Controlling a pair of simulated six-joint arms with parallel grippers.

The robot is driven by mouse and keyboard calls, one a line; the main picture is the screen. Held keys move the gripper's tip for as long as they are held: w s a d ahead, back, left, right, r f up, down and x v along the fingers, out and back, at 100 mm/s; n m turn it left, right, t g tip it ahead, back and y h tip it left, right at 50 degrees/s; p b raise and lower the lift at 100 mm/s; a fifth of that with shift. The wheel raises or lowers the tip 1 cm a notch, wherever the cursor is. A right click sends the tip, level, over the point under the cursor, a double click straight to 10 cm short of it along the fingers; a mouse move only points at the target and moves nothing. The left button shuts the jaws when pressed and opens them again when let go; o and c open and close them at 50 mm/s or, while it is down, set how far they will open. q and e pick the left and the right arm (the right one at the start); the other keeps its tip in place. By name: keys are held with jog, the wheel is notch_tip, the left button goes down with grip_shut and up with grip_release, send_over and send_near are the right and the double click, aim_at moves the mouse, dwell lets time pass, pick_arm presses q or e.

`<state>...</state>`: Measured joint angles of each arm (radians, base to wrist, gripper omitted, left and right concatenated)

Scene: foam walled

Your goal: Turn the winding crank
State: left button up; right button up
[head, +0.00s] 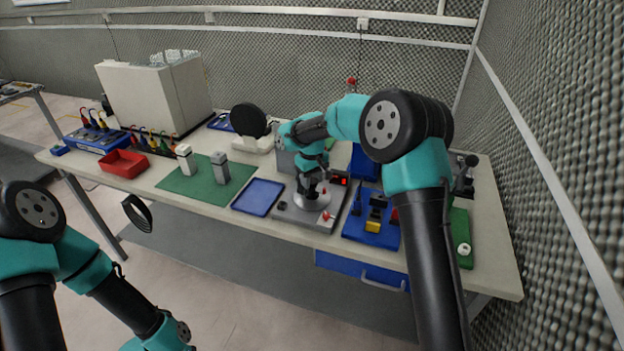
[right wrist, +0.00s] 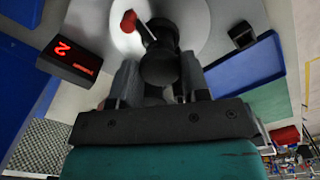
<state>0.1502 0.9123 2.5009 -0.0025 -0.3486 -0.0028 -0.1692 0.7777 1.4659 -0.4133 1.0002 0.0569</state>
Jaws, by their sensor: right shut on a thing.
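The winding machine (head: 292,212) is a grey box with a pale metal disc (head: 313,201) on top, standing at the front of the bench right of centre. My right gripper (head: 312,186) points down over the disc. In the right wrist view its two fingers (right wrist: 159,80) are shut on a dark round crank knob (right wrist: 160,66) that stands above the disc. The crank's arm is mostly hidden. A red-tipped lever (right wrist: 129,21) shows just beyond the knob. A small display (right wrist: 72,62) beside the disc reads a red 2. My left gripper is outside the view.
A blue tray (head: 257,197) and a green mat (head: 205,187) with two upright blocks lie left of the machine. A blue fixture with a yellow part (head: 373,226) stands close on its right. A red bin (head: 124,164) is further left. The foam wall (head: 560,150) bounds the right side.

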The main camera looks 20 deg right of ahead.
jog(key=shift+m, duration=15.4)
jog(key=shift+m, duration=0.6)
